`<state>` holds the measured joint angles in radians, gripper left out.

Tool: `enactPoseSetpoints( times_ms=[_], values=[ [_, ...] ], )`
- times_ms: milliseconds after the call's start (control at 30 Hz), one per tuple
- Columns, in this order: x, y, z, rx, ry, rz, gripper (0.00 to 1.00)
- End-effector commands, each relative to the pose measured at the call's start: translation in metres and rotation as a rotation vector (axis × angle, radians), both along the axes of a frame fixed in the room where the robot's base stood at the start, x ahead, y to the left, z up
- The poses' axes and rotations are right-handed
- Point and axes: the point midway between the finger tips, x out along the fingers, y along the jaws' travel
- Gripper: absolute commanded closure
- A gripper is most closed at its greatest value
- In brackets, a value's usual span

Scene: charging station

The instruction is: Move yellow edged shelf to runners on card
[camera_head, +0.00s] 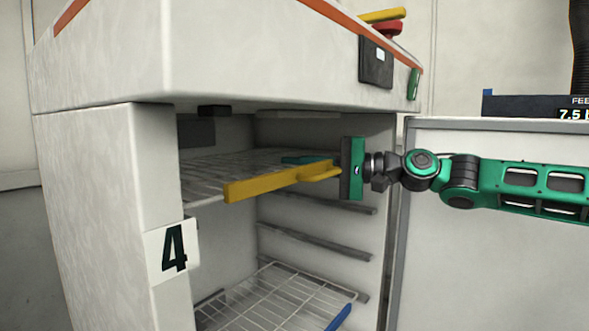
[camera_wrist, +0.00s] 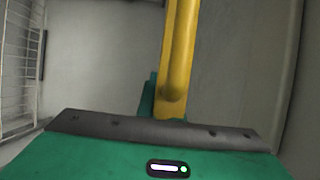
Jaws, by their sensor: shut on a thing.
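The yellow edged shelf (camera_head: 275,183) is a wire rack with a yellow front bar, inside the upper part of the white cabinet, its front edge at the opening. My gripper (camera_head: 330,168) is shut on the yellow bar near its right end. In the wrist view the yellow bar (camera_wrist: 177,60) runs up from between the jaws. The card (camera_head: 172,250) on the cabinet's left front post shows a 4. Several runners (camera_head: 315,241) line the inner right wall below the yellow edged shelf. Whether the shelf rests on runners cannot be told.
A blue edged wire shelf (camera_head: 275,300) sits lower in the cabinet. The open door (camera_head: 490,240) stands at the right, behind my arm. The cabinet top (camera_head: 220,60) overhangs the opening. There is free room between the two shelves.

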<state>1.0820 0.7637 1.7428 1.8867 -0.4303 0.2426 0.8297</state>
Motion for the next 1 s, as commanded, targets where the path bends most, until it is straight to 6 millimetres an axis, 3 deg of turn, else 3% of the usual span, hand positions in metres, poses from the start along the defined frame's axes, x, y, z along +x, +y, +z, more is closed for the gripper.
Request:
enactPoseSetpoints(
  times_ms=[433,500,533,867,1000],
  values=[
    [0.000,0.000,-0.003,-0.001,0.001,0.001,1.00],
    [0.000,0.000,-0.003,-0.002,0.001,0.001,0.77],
    [0.000,0.000,-0.003,-0.002,0.001,0.001,0.72],
    [0.000,-0.002,-0.003,-0.002,0.003,0.000,0.72],
    [-0.002,-0.013,-0.003,-0.001,0.002,-0.002,0.72]
  ],
)
